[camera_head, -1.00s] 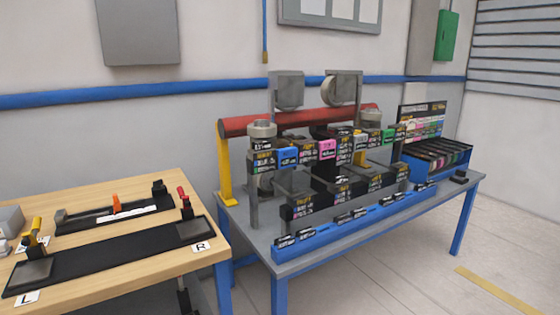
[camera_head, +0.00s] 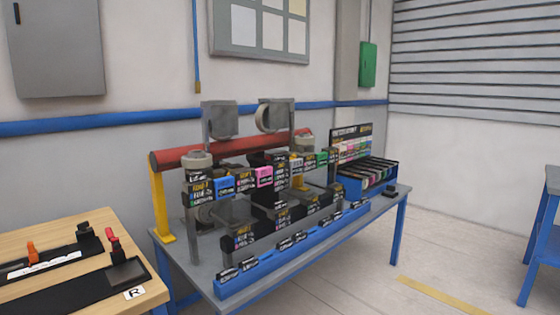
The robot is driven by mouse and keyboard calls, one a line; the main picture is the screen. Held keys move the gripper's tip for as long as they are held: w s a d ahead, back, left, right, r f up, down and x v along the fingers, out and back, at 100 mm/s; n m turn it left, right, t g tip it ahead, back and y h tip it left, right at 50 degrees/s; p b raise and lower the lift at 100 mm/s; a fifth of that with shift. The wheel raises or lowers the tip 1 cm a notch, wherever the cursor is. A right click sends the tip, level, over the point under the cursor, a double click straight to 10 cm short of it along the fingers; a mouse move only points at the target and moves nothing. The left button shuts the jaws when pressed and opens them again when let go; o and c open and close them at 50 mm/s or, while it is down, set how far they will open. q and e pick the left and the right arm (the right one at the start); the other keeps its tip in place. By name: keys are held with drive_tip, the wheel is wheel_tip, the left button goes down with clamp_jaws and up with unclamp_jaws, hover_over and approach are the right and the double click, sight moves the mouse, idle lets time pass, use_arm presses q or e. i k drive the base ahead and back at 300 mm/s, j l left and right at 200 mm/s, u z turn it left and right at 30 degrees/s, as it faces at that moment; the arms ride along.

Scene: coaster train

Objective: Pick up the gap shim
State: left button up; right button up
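I cannot tell which thing is the gap shim; nothing legible at this distance marks it. A blue rack (camera_head: 368,193) with several dark upright pieces stands at the right end of the grey bench (camera_head: 287,286). A small black item (camera_head: 389,191) lies on the bench by the rack. A black labelled assembly with small blue, pink and green blocks stands mid-bench, including a pink block (camera_head: 264,176). Neither of my grippers is in view.
A wooden table (camera_head: 145,291) at lower left holds black trays, an orange-tipped piece (camera_head: 31,252), a red-handled piece (camera_head: 112,240) and an R label (camera_head: 134,293). A red bar (camera_head: 185,157) spans behind the assembly. Another blue-legged table (camera_head: 553,229) shows at the right edge. Floor between is clear.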

sight(278, 205)
drive_tip(key=i+l+u, duration=0.15)
drive_tip(key=i+l, duration=0.15)
drive_tip(key=i+l+u, duration=0.1)
drive_tip(key=i+l, duration=0.3)
drive_tip(key=i+l+u, duration=0.15)
drive_tip(key=i+l, duration=0.2)
drive_tip(key=i+l+u, duration=0.15)
drive_tip(key=i+l, duration=0.25)
drive_tip(key=i+l+u, duration=0.1)
drive_tip(key=i+l, duration=0.25)
drive_tip(key=l, duration=0.2)
drive_tip(key=i+l+u, duration=0.15)
drive_tip(key=i+l, duration=0.15)
drive_tip(key=l, duration=0.15)
